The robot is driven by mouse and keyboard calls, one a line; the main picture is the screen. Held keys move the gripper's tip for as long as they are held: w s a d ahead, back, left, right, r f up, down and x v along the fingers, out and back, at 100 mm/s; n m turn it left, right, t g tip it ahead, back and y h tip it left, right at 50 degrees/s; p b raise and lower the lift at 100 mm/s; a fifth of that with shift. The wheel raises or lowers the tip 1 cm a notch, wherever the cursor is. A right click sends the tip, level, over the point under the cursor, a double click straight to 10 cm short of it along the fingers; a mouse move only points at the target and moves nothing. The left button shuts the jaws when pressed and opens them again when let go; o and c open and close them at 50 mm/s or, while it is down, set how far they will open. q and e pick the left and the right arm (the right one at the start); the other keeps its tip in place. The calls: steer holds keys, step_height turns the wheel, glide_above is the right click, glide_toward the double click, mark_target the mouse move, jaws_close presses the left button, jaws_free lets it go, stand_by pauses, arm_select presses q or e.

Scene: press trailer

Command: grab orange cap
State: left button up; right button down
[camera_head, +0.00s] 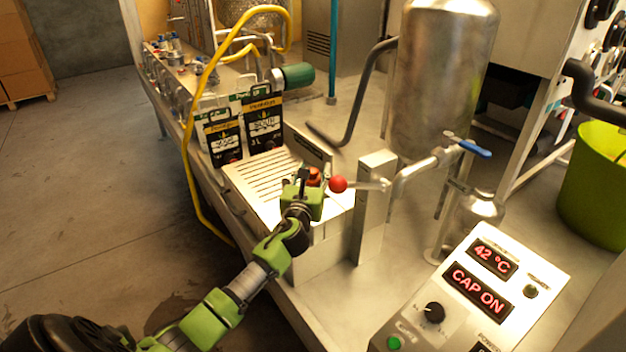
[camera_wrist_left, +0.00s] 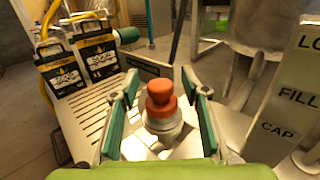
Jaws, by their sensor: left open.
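The orange cap (camera_wrist_left: 161,98) sits upright on a round, pale metallic base, between the two fingers of my left gripper (camera_wrist_left: 160,88) in the left wrist view. The fingers are apart, one on each side of the cap, with visible gaps. In the head view a small part of the cap (camera_head: 314,177) shows just beyond my left gripper (camera_head: 306,188), which hides the rest. My right gripper is not in view.
A lever with a red ball (camera_head: 338,184) reaches close to the cap's right. A slotted tray (camera_head: 262,180) with labelled pouches (camera_head: 264,124) lies to the left. A metal post (camera_head: 374,205) labelled "FILL" and "CAP" stands right. A control panel (camera_head: 482,290) reads "CAP ON".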

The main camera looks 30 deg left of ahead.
arm_select(q)
jaws_close()
steer(key=shift+r, duration=0.1)
